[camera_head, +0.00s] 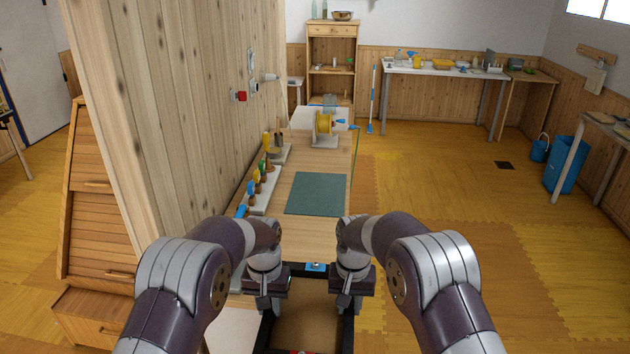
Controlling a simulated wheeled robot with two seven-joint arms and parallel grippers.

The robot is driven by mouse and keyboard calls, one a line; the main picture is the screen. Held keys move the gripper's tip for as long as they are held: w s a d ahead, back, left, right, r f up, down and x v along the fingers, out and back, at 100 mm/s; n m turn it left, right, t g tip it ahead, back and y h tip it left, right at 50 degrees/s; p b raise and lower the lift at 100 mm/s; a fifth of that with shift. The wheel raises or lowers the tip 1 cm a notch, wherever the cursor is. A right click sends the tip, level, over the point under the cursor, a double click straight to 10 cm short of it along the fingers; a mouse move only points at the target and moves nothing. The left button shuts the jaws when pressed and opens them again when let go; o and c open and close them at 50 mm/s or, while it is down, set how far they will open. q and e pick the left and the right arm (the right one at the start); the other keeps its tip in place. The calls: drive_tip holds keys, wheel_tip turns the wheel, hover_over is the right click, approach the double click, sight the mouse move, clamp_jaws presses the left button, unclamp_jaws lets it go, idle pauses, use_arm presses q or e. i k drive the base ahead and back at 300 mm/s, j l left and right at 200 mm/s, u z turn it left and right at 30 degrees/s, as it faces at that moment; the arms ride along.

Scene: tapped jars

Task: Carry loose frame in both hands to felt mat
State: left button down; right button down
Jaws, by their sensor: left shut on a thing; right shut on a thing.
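The loose frame (348,328) is dark and rectangular, with a brown surface showing inside it, at the bottom middle. My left gripper (265,300) is shut on its left side and my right gripper (346,300) is shut on its right side. The fingertips are partly hidden by the wrists. The frame's near end is cut off by the picture's lower edge. The felt mat (316,194) is dark green, flat and bare, and lies on the wooden bench beyond the frame. The frame is apart from the mat.
A rack of colourful-handled tools (262,190) runs along the bench's left side beside a wooden wall (170,100). A yellow spool (323,123) stands on the bench beyond the mat. Open floor (430,190) lies to the right.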

sight(318, 192)
drive_tip(key=i+l, duration=0.4)
drive_tip(key=i, duration=0.15)
drive_tip(key=i+l, duration=0.35)
drive_tip(key=i, duration=0.25)
drive_tip(key=i+l, duration=0.4)
drive_tip(key=i, duration=0.15)
drive_tip(key=i+l+u, duration=0.85)
drive_tip(key=l, duration=0.2)
drive_tip(key=i+l+u, duration=0.3)
drive_tip(key=l, duration=0.15)
drive_tip(key=u, duration=0.35)
drive_tip(key=k, duration=0.05)
